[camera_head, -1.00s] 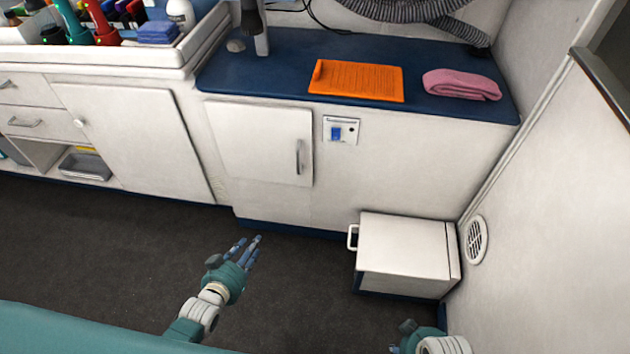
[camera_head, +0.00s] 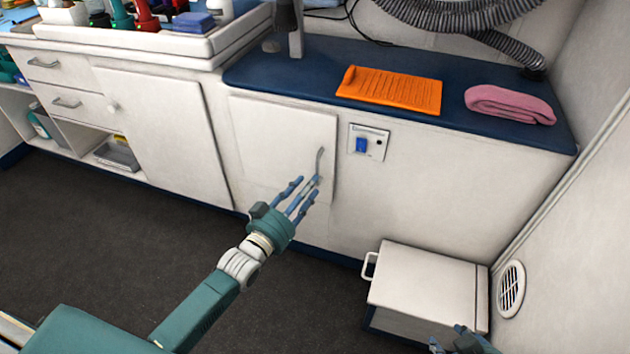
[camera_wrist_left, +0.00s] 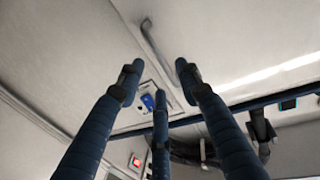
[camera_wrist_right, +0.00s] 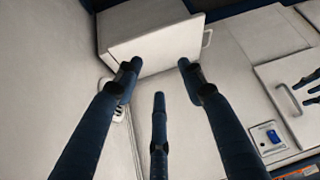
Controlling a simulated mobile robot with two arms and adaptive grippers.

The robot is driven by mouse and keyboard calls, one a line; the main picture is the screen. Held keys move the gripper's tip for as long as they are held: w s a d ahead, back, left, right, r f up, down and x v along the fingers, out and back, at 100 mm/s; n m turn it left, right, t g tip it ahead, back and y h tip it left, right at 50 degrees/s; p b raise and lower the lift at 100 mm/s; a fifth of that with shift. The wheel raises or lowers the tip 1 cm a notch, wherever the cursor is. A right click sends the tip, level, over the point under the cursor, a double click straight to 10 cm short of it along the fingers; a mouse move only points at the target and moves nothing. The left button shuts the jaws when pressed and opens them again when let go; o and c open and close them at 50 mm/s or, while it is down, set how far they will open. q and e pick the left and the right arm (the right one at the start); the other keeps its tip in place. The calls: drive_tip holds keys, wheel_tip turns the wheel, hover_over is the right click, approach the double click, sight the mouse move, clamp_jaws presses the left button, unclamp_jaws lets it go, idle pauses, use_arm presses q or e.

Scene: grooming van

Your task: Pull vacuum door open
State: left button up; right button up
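The vacuum door is most likely the white cabinet door (camera_head: 275,140) under the blue counter; it looks shut. Its upright metal handle (camera_head: 319,162) is near its right edge and also shows in the left wrist view (camera_wrist_left: 152,40). My left gripper (camera_head: 302,190) is open, its blue fingers spread, just below and in front of the handle. In the head view the fingertips overlap the handle's lower end; in the left wrist view nothing is between them. My right gripper (camera_wrist_right: 155,75) is open and empty; only part of it shows at the head view's bottom edge.
A blue switch panel (camera_head: 367,142) is right of the door. A white box with a side handle (camera_head: 425,285) stands on the floor at right, near my right gripper. An orange mat (camera_head: 390,90) and pink towel (camera_head: 510,104) lie on the counter. The dark floor (camera_head: 130,240) at left is clear.

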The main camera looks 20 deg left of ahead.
sight(319, 174)
use_arm(q)
drive_tip(key=x, duration=0.3)
drive_tip(key=shift+w+d+f+b, duration=0.1)
drive_tip(key=shift+w+b, duration=0.25)
drive_tip(key=shift+b, duration=0.05)
drive_tip(key=shift+w, duration=0.35)
use_arm(e)
drive_tip(key=w+a+r+t, duration=0.2)
drive_tip(key=w+r+t, duration=0.1)
drive_tip(key=w, duration=0.3)
drive_tip(key=shift+r+y, duration=0.4)
drive_tip(key=shift+r, duration=0.2)
use_arm(q)
clamp_jaws()
use_arm(e)
drive_tip(key=shift+s, duration=0.1)
